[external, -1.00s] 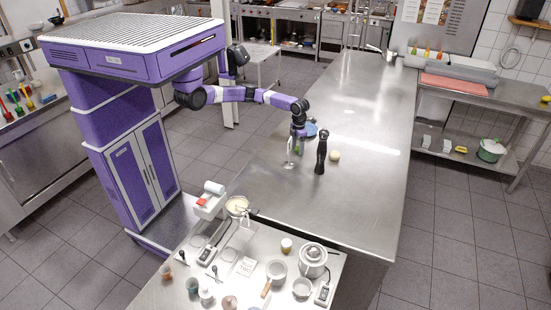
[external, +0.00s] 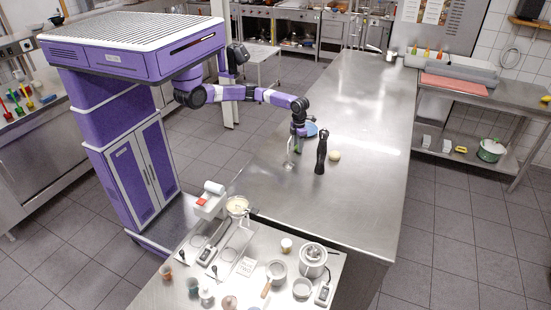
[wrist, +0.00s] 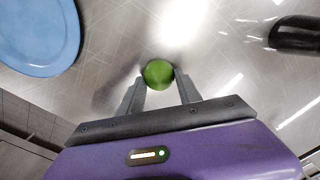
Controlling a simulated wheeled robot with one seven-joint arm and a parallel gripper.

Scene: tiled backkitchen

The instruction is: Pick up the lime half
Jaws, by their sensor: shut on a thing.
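The lime half (wrist: 158,74) shows in the wrist view as a round green thing between my fingertips. My gripper (wrist: 159,82) is shut on it, one finger on each side. In the external view my gripper (external: 298,146) hangs low over the long steel counter (external: 340,210), just left of a black upright tool. The lime half is too small to make out clearly in the external view. Its cut face cannot be told in the wrist view.
A blue plate (wrist: 40,35) lies close by at upper left in the wrist view. The tall black tool (external: 321,152) stands right of my gripper, with a pale round thing (external: 334,155) beyond it. The front counter stretch is clear.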

